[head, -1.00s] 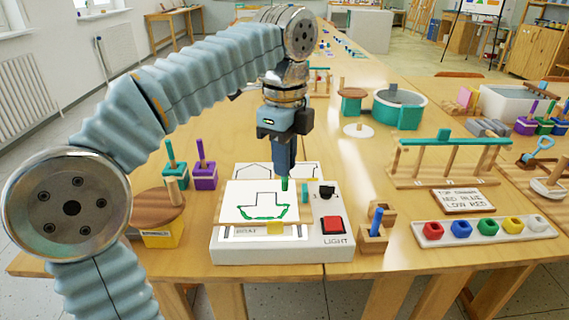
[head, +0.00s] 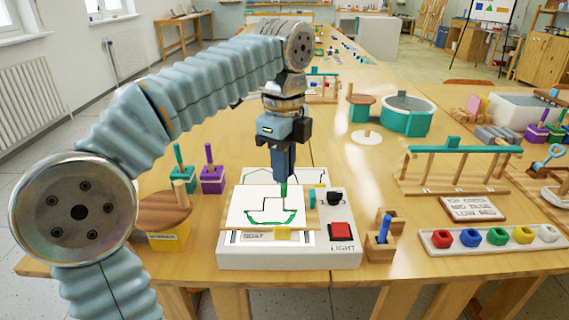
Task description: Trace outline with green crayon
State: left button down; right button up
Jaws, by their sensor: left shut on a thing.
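My left gripper (head: 283,178) is shut on the green crayon (head: 284,190) and holds it upright over the paper, its lower end at or just above the sheet. The paper (head: 241,203) lies on the white light box (head: 290,261) and carries a boat outline. The lower hull part of the outline (head: 268,223) is green; the upper part is black. A label below it appears to read "BOAT". My right gripper is not in view.
The light box has a red switch (head: 341,231) and a black knob (head: 334,198). A wooden holder with a blue peg (head: 383,229) stands right of it. A white tray (head: 458,246) with several coloured pieces lies further right. A round wooden lid (head: 160,213) is at left.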

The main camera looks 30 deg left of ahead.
aim_at(284, 196)
pick_arm(q)
jog(key=shift+f+b, duration=1.05)
jog(key=shift+f, duration=0.5)
dwell(0.4)
jog(key=shift+r, duration=0.1)
jog(key=shift+p, duration=0.4)
jog(key=shift+w+a+p, duration=0.2)
jog(key=shift+w+p, duration=0.1)
dwell(0.5)
